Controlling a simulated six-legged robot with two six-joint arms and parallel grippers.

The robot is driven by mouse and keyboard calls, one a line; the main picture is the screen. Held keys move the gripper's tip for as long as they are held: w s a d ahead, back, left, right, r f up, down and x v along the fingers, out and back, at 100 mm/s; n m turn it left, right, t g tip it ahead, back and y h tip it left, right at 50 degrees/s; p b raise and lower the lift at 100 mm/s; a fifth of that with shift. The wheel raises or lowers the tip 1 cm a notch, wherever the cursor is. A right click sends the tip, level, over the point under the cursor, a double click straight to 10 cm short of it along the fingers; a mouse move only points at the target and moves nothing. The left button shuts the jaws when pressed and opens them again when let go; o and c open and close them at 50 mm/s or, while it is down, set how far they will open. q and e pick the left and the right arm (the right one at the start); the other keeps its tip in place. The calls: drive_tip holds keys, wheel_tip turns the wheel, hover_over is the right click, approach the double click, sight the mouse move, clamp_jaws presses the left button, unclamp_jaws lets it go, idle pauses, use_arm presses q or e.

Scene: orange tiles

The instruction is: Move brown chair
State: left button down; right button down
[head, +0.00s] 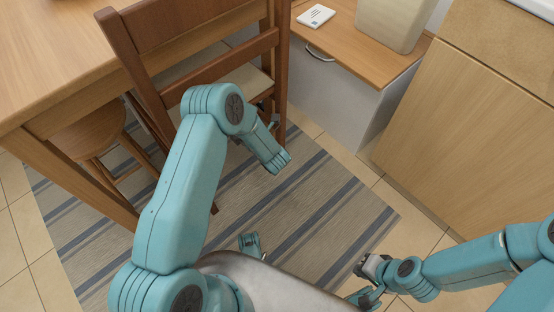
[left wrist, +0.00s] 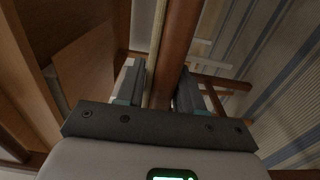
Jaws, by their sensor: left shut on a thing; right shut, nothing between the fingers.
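The brown wooden chair (head: 215,69) stands at the table's right side, its slatted back toward me, with a pale seat behind the slats. My left arm reaches to its right back post. My left gripper (left wrist: 160,80) is shut on a brown wooden bar of the chair (left wrist: 178,38), which runs between the two fingers in the left wrist view. In the head view my left forearm mostly hides that grip. My right gripper (head: 368,268) is shut and empty at the lower right, above the floor and apart from the chair.
A wooden table (head: 50,50) fills the upper left, with a round stool (head: 88,132) under it. A striped rug (head: 320,205) covers the floor. A low cabinet (head: 345,95) holding a beige bin (head: 390,25) and a white card (head: 316,16), and a larger wooden cabinet (head: 470,110), bound the right.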

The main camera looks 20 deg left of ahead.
use_arm(q)
drive_tip(key=shift+a+f, duration=0.25)
drive_tip(key=shift+a, duration=0.15)
drive_tip(key=shift+r, duration=0.15)
drive_tip(key=c, duration=0.8)
unclamp_jaws()
drive_tip(key=shift+o, duration=0.2)
drive_tip(key=shift+w+d+r, duration=0.1)
use_arm(e)
drive_tip(key=shift+w+a+r, duration=0.15)
drive_tip(key=shift+a, duration=0.2)
use_arm(q)
drive_tip(key=shift+d+p, duration=0.3)
drive_tip(key=shift+d, duration=0.05)
drive_tip(key=v, duration=1.1)
drive_tip(key=shift+p, duration=0.3)
use_arm(e)
drive_tip(key=shift+r, duration=0.35)
use_arm(q)
drive_tip(key=shift+d, duration=0.15)
